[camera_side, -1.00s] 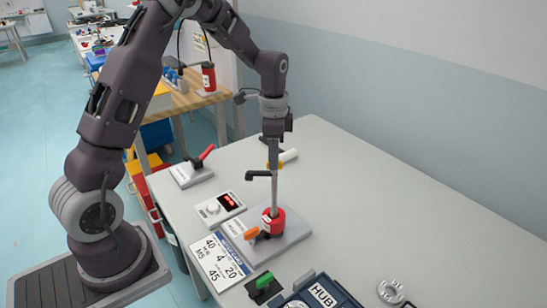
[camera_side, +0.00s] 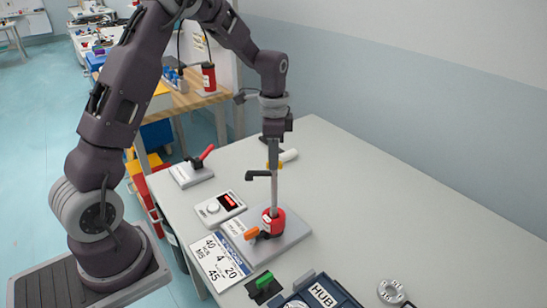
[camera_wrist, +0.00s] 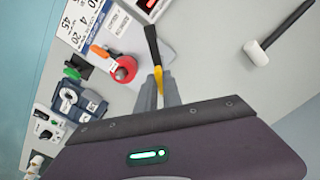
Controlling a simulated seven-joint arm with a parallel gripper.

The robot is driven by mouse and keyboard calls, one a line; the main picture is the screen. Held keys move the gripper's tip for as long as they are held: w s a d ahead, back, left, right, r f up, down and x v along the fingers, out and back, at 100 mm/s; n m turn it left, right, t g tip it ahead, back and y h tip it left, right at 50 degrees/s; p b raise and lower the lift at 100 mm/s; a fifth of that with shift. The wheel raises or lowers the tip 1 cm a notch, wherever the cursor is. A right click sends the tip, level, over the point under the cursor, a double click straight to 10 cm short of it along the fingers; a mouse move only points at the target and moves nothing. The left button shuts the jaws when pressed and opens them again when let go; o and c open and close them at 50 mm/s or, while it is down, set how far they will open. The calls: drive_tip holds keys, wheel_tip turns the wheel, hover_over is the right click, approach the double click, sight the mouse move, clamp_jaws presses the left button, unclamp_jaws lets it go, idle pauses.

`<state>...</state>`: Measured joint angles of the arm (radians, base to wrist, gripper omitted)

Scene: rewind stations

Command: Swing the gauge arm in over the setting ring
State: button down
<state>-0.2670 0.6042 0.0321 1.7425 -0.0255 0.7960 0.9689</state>
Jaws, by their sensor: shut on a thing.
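My gripper (camera_side: 273,160) points down over the grey base plate and is shut on the yellow part (camera_wrist: 158,80) of the gauge arm. The gauge arm (camera_side: 258,174) is a black bar, reaching left with a bent end in the side view. In the wrist view the gauge arm (camera_wrist: 152,42) runs from my fingertips (camera_wrist: 158,92) toward the top edge. Below stands a red round piece (camera_side: 274,221) on the base plate (camera_side: 292,233), next to an orange lever (camera_side: 250,233). In the wrist view the red piece (camera_wrist: 127,66) lies left of the bar, not under it. I cannot tell which piece is the setting ring.
A white box with red display (camera_side: 221,207) and a red-lever switch (camera_side: 192,172) stand left of the base plate. A white-headed hammer (camera_wrist: 255,52) lies behind. A green clip (camera_side: 264,280), a dark HUB tray (camera_side: 345,298) and a grey ring (camera_side: 391,291) are in front. The right table is clear.

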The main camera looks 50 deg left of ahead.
drive_tip(key=shift+n, duration=0.3)
drive_tip(key=n, duration=0.3)
drive_tip(key=shift+n, duration=0.4)
drive_tip(key=n, duration=0.4)
drive_tip(key=shift+w+r+n, duration=0.1)
drive_tip(key=shift+n, duration=0.2)
drive_tip(key=n, duration=0.4)
drive_tip(key=shift+d+n, duration=0.1)
drive_tip(key=shift+n, duration=2.3)
drive_tip(key=c, duration=1.5)
unclamp_jaws()
